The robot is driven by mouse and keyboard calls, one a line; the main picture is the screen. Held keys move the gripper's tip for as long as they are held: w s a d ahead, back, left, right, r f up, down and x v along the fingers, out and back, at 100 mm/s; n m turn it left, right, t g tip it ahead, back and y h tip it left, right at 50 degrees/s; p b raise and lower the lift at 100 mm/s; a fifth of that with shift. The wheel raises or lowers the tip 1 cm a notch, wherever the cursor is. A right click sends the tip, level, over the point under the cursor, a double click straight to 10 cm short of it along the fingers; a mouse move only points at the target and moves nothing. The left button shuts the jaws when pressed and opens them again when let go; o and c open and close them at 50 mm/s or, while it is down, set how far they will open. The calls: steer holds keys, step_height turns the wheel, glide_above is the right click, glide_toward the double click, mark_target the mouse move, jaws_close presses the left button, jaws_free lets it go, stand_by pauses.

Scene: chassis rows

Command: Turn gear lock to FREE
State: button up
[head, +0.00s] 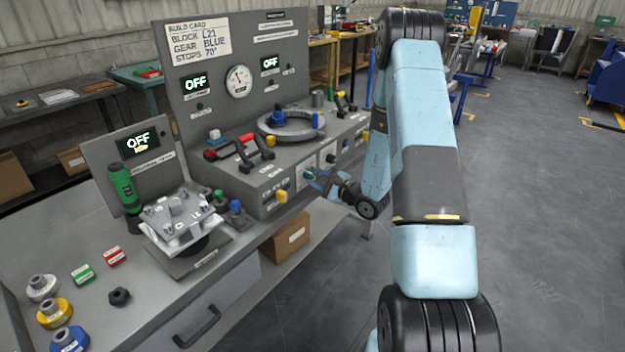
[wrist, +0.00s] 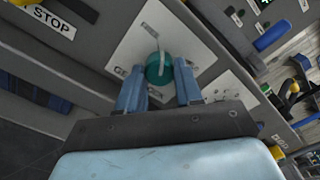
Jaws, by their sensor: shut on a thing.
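The gear lock is a round teal knob (wrist: 159,70) on a white plate (wrist: 190,40) on the front face of the grey test bench. A pale pointer runs upward from the knob in the wrist view. The plate's lettering is partly hidden by my fingers, and I cannot read the FREE mark. My gripper (wrist: 159,64) is shut on the knob, with one blue finger on each side. In the head view my gripper (head: 315,182) is at the front face of the bench, and the knob there is small and mostly covered.
A STOP label (wrist: 55,18) is left of the plate in the wrist view. A blue handle (wrist: 272,37) juts out at the right. In the head view a yellow knob (head: 282,196) sits left of my gripper, and a ring fixture (head: 291,125) stands above. The floor at right is open.

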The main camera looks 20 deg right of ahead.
steer(key=shift+s+a+f+n, duration=0.1)
steer(key=shift+n, duration=0.55)
steer(key=shift+s+a+f+n, duration=0.1)
steer(key=shift+n, duration=0.55)
steer(key=o, duration=1)
steer(key=shift+r, duration=0.1)
steer(key=shift+o, duration=0.2)
steer(key=shift+d, duration=0.1)
steer(key=v, duration=1.3)
steer(key=shift+s+d, duration=0.25)
